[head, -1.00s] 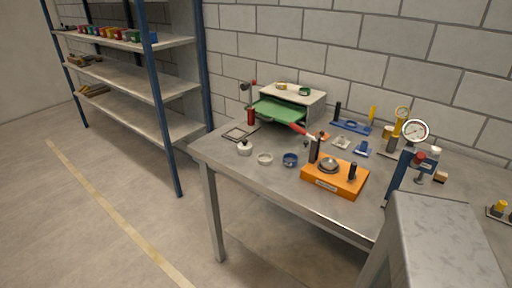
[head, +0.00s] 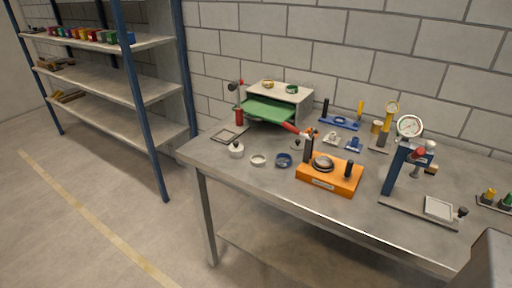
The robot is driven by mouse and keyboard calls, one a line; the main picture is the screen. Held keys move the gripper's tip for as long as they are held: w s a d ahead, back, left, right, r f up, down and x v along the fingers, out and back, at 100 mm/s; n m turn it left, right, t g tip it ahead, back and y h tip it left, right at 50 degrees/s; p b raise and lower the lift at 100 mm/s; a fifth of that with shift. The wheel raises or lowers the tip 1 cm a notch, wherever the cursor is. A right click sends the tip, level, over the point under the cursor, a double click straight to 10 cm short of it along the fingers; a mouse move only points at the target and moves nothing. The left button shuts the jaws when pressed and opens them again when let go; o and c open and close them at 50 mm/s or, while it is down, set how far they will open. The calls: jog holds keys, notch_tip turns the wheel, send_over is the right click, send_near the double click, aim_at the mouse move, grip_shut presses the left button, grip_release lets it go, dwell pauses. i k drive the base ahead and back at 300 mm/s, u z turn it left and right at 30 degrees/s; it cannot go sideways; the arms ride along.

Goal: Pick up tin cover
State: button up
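I cannot tell for certain which thing is the tin cover. A small white round piece with a dark knob (head: 236,150) sits near the front left of the metal workbench (head: 225,172). A white ring (head: 258,160) and a blue ring-shaped piece (head: 284,160) lie to its right. A round metal dish-like piece (head: 322,162) sits on an orange block (head: 333,179), between two black posts. My gripper is not in view.
A box with a green tray (head: 268,110) stands at the back left. A press with a dial gauge (head: 409,126) stands at the right. A blue-posted shelf (head: 130,90) is left of the bench. Bare bench top lies in front of the rings.

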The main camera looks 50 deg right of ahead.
aim_at(236, 149)
jog(key=u, duration=0.7)
jog(key=k, duration=0.1)
jog(key=z, duration=2.25)
jog(key=k, duration=0.95)
jog(key=u, duration=0.15)
jog(key=i, duration=0.95)
jog(key=z, duration=0.05)
